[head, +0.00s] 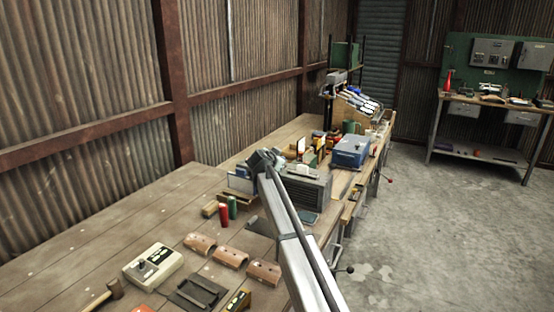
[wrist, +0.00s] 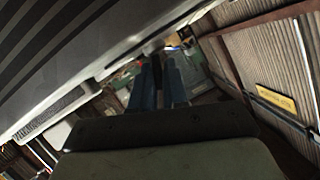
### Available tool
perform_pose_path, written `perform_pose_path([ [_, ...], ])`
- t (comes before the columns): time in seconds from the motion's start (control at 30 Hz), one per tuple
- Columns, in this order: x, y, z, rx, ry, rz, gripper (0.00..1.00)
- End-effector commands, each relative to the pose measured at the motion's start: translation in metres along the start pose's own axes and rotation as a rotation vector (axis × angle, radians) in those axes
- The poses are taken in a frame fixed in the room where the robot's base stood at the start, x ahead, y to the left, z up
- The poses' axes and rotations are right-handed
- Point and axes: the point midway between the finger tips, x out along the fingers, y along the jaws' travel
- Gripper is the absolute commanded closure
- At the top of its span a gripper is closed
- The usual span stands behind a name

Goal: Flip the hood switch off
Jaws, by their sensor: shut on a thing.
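A grey box with a slatted front (head: 305,190), which looks like the hood, stands on the long wooden bench. My gripper (head: 262,160) is at its upper left, close to its back edge. In the wrist view, the grey slatted housing (wrist: 60,55) fills the upper left, right beside my gripper. The two blue fingers (wrist: 158,85) point away from the camera and are shut on a narrow dark part (wrist: 157,72) between them. I cannot tell clearly whether this part is the switch lever. The switch's position is not readable.
Red and green cylinders (head: 227,209), a beige control box (head: 152,265), and brown curved pieces (head: 231,257) lie on the near bench. A blue box (head: 352,151) stands beyond the hood. A corrugated wall (head: 80,70) runs along the left. Concrete floor is open at right.

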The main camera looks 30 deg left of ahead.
Motion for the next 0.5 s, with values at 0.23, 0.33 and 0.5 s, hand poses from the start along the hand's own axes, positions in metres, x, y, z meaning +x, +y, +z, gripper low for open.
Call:
perform_pose_path([
  [0.23, 0.0006, 0.0025, 0.0003, 0.058, 0.000, -0.024, 1.00],
  [0.33, 0.0008, 0.0026, 0.0002, 0.067, 0.000, -0.027, 1.00],
  [0.5, 0.0009, 0.0026, 0.0001, 0.070, 0.000, -0.029, 1.00],
])
